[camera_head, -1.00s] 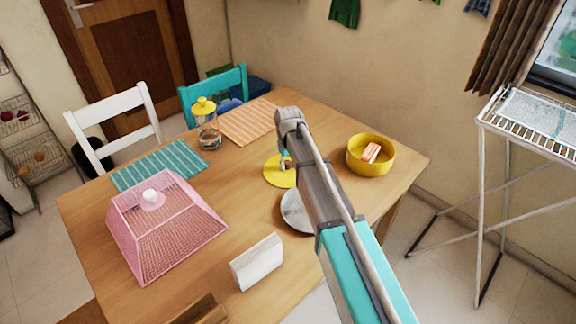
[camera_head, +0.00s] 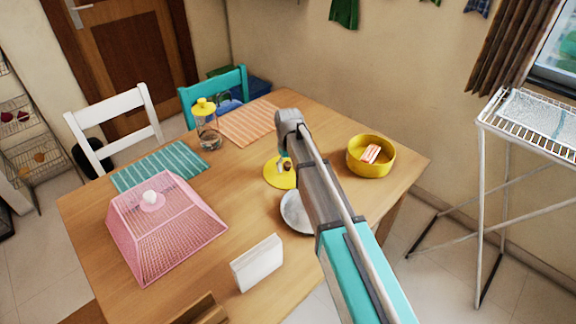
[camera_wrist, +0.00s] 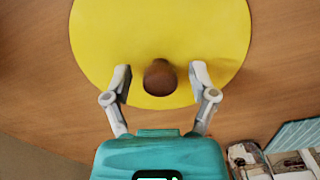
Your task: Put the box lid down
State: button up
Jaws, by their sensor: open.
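The box lid is a flat yellow disc (camera_head: 274,172) with a brown knob. It appears to lie flat on the table (camera_head: 235,180), left of a round yellow box (camera_head: 371,157). In the wrist view the lid (camera_wrist: 110,35) fills the upper middle, with its knob (camera_wrist: 160,78) near the centre. My gripper (camera_wrist: 161,70) is open, one finger on each side of the knob with a visible gap to each. In the head view my arm hides the lid's right part and most of the gripper.
A silver-grey plate (camera_head: 295,212) lies in front of the lid, partly behind my arm. A pink mesh cover (camera_head: 175,235), a white napkin block (camera_head: 257,262) and a yellow-topped glass jar (camera_head: 207,125) stand to the left. Bare table lies between them and the lid.

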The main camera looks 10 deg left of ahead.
aim_at(288, 164)
notch_tip(288, 164, up, 12)
jog(key=p, duration=1.2)
dwell(0.9)
jog(key=s+d+m, duration=0.3)
jog(key=s+d, duration=0.6)
jog(key=d, duration=0.6)
jog(key=s+d+m, duration=0.4)
jog(key=s+d, duration=0.6)
jog(key=d, duration=0.5)
jog(key=shift+s+m, duration=0.2)
jog(key=shift+m, duration=0.1)
jog(key=shift+a, duration=0.1)
jog(key=shift+r+p, duration=0.35)
jog(key=shift+r, duration=0.1)
